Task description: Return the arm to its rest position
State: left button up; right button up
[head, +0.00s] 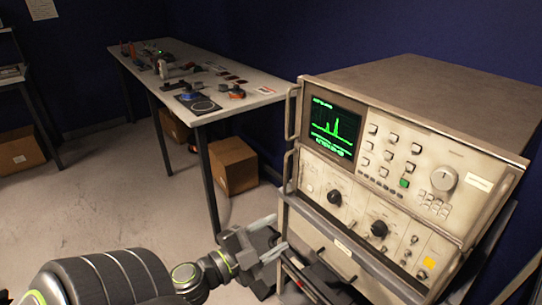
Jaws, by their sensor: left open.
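My left arm (110,275) comes in from the lower left, dark with bright green rings at its joints. My left gripper (272,238) is open, with its two pale fingers apart and nothing visible between them. It is in front of the lower left corner of a beige spectrum analyzer (335,190); I cannot tell whether it touches the rack there. My right gripper is not in view.
The analyzer sits on a grey rack (370,262) at right, its screen (335,127) showing a green trace. A long table (215,92) with small tools and parts stands behind. Cardboard boxes (233,165) are on the floor. Open floor (110,200) lies left of my gripper.

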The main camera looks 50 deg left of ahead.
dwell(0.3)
pick_arm(q)
jog(key=s+a+f+n+g+y, duration=0.2)
jog(key=a+f+n+g, duration=0.15)
jog(key=f, duration=0.75)
jog(key=s+a+f+n+g+y+p, duration=0.15)
jog(key=a+f, duration=0.25)
jog(key=f, duration=0.7)
jog(key=s+a+f+n+g+y, duration=0.2)
jog(key=a+f+n+g, duration=0.15)
jog(key=f, duration=0.75)
jog(key=s+d+f+n+g+h, duration=0.1)
jog(key=s+d+f+g, duration=0.1)
jog(key=s+f, duration=0.4)
jog(key=s+d+f+n+g, duration=0.1)
jog(key=s+d+f+g, duration=0.25)
jog(key=f, duration=0.55)
jog(key=s+d+f+n+g+h, duration=0.1)
jog(key=s+d+f, duration=0.2)
jog(key=s, duration=0.3)
jog(key=s+d+f+g+h, duration=0.1)
jog(key=s+d+f, duration=0.3)
jog(key=s+d, duration=0.2)
jog(key=shift+s+d+f+n+g+p, duration=0.15)
jog(key=shift+s+n+g+p, duration=0.15)
jog(key=shift+n+g+p, duration=0.1)
